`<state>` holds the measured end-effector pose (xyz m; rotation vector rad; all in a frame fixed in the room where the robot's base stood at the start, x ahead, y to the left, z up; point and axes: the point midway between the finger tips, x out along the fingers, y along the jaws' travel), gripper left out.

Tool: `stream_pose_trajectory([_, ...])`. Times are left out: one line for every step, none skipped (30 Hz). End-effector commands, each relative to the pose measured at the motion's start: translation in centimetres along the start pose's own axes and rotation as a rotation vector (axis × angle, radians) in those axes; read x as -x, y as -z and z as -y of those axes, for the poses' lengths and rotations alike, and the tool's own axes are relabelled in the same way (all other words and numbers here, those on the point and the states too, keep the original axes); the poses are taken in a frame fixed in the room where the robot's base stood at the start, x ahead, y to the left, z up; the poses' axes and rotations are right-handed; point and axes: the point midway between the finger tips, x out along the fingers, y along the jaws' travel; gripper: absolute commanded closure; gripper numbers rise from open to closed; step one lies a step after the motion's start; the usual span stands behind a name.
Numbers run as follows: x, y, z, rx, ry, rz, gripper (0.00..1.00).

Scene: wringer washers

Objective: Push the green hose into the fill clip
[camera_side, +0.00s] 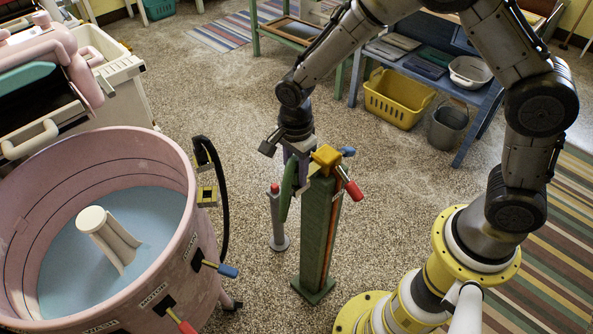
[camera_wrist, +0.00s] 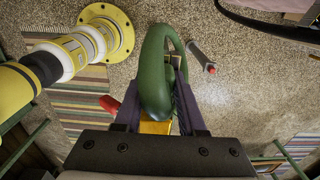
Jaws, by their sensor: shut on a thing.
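The green hose (camera_wrist: 153,62) is a thick curved loop between the two purple fingers of my gripper (camera_wrist: 157,90) in the wrist view. In the side view the hose (camera_side: 288,186) hangs at the left of the green post, below my gripper (camera_side: 298,158). The fingers are shut on it. A yellow block (camera_side: 326,156) tops the post and also shows under the hose in the wrist view (camera_wrist: 155,127). A black-and-yellow square fitting (camera_side: 207,195) sits on the tub's right side, apart from the hose. I cannot tell which fitting is the fill clip.
The pink tub (camera_side: 165,165) with blue water stands at left, with a black hose (camera_side: 223,200) arching beside it. The green post (camera_side: 317,235) carries a red handle (camera_side: 353,188). A short grey post (camera_side: 275,215) stands beside it. Floor between tub and posts is narrow but open.

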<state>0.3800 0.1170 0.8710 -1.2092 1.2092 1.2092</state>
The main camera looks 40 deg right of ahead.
Motion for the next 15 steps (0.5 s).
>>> stream_pose_trajectory([0.1,0.0,0.0,0.000,0.001,0.000,1.00])
stream_pose_trajectory([0.1,0.0,0.1,0.000,0.002,0.000,1.00])
stream_pose_trajectory([0.2,0.0,0.1,0.000,0.002,0.001,1.00])
stream_pose_trajectory([0.4,0.0,0.1,0.000,0.002,0.001,1.00])
stream_pose_trajectory([0.5,0.0,0.1,0.000,0.002,0.001,1.00])
stream_pose_trajectory([0.7,0.0,0.1,0.000,0.002,0.001,1.00])
stream_pose_trajectory([0.8,0.0,0.1,0.000,0.002,0.001,1.00])
stream_pose_trajectory([1.0,0.0,0.1,0.000,0.002,0.001,1.00])
stream_pose_trajectory([1.1,0.0,0.1,0.000,0.003,0.001,1.00])
stream_pose_trajectory([1.3,0.0,0.1,0.000,0.002,0.001,1.00])
stream_pose_trajectory([1.4,0.0,0.1,0.000,0.002,0.001,1.00])
stream_pose_trajectory([1.6,0.0,0.1,0.000,0.001,0.000,1.00])
stream_pose_trajectory([1.7,0.0,0.1,0.000,0.001,0.000,1.00])
stream_pose_trajectory([1.8,0.0,0.1,0.000,0.001,0.000,1.00])
stream_pose_trajectory([2.0,0.0,0.1,0.000,0.002,0.000,1.00])
